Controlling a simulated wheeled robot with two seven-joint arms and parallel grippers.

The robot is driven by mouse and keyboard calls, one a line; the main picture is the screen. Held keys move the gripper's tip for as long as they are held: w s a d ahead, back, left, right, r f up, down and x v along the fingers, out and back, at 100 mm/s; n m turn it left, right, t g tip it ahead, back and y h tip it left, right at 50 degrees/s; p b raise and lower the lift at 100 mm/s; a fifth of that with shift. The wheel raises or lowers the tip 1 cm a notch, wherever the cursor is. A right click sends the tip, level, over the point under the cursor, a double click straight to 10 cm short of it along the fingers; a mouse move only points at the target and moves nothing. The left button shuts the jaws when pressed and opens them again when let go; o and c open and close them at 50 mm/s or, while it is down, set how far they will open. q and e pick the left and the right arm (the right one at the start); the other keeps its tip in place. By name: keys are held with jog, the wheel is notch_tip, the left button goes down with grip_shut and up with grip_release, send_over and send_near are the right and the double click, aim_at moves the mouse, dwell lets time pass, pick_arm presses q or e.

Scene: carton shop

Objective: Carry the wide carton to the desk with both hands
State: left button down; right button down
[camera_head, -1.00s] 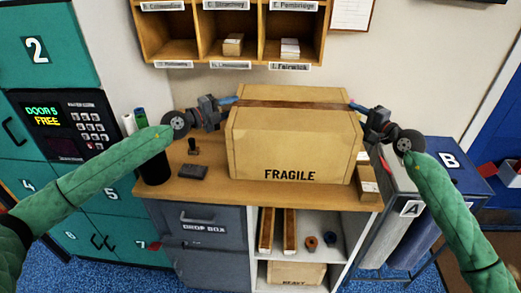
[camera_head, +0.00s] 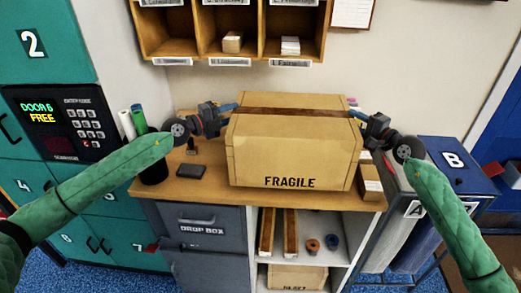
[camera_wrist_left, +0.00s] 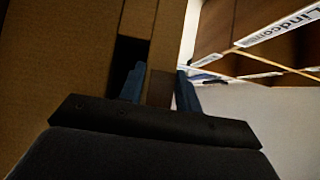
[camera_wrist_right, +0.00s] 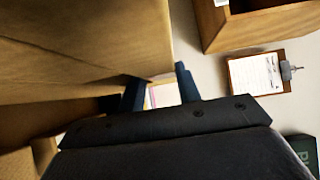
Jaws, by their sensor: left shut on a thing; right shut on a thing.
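The wide carton (camera_head: 290,150), tan with a brown tape strip along its top and FRAGILE on its front, is upright over the wooden desk (camera_head: 205,191). I cannot tell whether its base touches the desktop. My left gripper (camera_head: 232,107) is shut on its left end near the top; in the left wrist view the blue fingers (camera_wrist_left: 160,90) are at the carton's edge. My right gripper (camera_head: 357,114) is shut on its right end; its fingers (camera_wrist_right: 160,88) show beside the carton in the right wrist view. The carton's back and underside are hidden.
A black cup (camera_head: 154,172) with rolls and a small dark pad (camera_head: 192,171) stand left of the carton. A small box (camera_head: 370,181) lies close on its right. Pigeonholes (camera_head: 235,62) hang on the wall above. A locker bank (camera_head: 55,185) stands left.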

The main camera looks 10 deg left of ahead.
pick_arm(q)
jog(key=shift+f+b, duration=0.6)
jog(key=shift+f, duration=0.05)
pick_arm(e)
jog(key=shift+d+f, duration=0.1)
jog(key=shift+f, duration=0.55)
pick_arm(q)
jog(key=c, duration=1)
grip_release()
pick_arm(e)
jog(key=c, duration=1)
grip_release()
pick_arm(q)
jog(key=shift+s, duration=0.1)
pick_arm(e)
jog(key=shift+s, duration=0.1)
pick_arm(q)
jog(key=shift+a, duration=0.1)
jog(key=v, duration=0.8)
pick_arm(e)
jog(key=v, duration=0.8)
jog(key=shift+s+d, duration=0.2)
jog(key=shift+d, duration=0.25)
